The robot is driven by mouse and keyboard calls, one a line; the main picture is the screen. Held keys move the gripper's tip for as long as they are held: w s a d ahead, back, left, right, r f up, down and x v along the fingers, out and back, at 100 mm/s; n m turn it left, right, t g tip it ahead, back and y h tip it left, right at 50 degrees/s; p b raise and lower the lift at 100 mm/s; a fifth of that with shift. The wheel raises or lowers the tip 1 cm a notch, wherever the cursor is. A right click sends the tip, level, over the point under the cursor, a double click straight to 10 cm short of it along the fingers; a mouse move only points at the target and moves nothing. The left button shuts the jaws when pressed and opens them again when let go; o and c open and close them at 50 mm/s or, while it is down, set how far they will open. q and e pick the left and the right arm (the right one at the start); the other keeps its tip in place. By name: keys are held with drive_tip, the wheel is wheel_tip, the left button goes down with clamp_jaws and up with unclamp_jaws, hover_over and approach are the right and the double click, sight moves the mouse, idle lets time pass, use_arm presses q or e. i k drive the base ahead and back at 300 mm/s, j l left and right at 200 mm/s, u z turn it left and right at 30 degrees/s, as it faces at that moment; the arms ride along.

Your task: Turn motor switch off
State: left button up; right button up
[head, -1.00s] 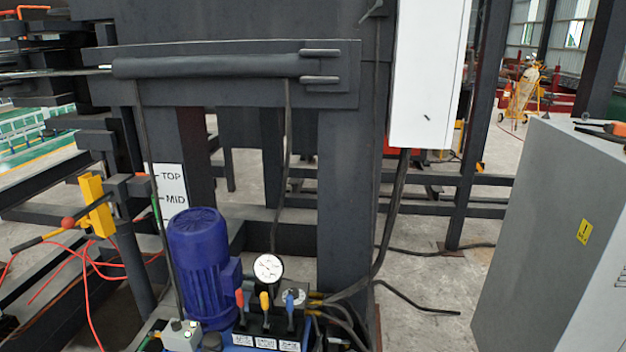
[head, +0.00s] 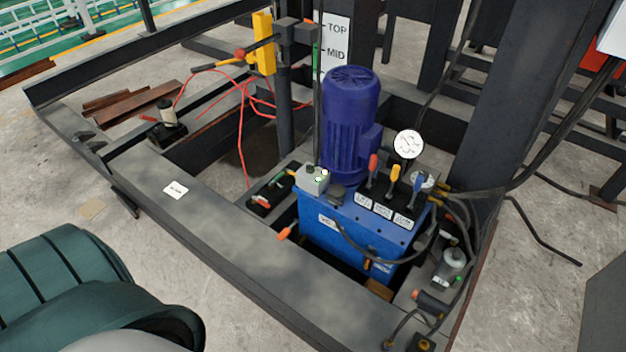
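A blue motor (head: 350,120) stands upright on a blue hydraulic power unit (head: 350,235) in the middle of the head view. A small grey switch box (head: 313,180) with small round buttons or lights on top sits at the unit's left corner, beside the motor's foot. It looks like the motor switch, but its setting is too small to tell. Neither of my grippers is in view.
Levers with red, yellow and blue handles (head: 395,180) and a round gauge (head: 408,144) stand right of the motor. Dark frame beams (head: 225,245) surround the unit. Black hoses (head: 480,192) run at its right. Red cables (head: 240,110) hang behind left.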

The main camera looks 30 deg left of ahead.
sight(310, 168)
drive_tip(key=j+z, duration=0.15)
drive_tip(key=j, duration=0.45)
drive_tip(key=k+j+z, duration=0.15)
drive_tip(key=j, duration=0.45)
drive_tip(key=j+z, duration=0.1)
drive_tip(key=j, duration=0.45)
drive_tip(key=k+j+z, duration=0.15)
drive_tip(key=j, duration=0.45)
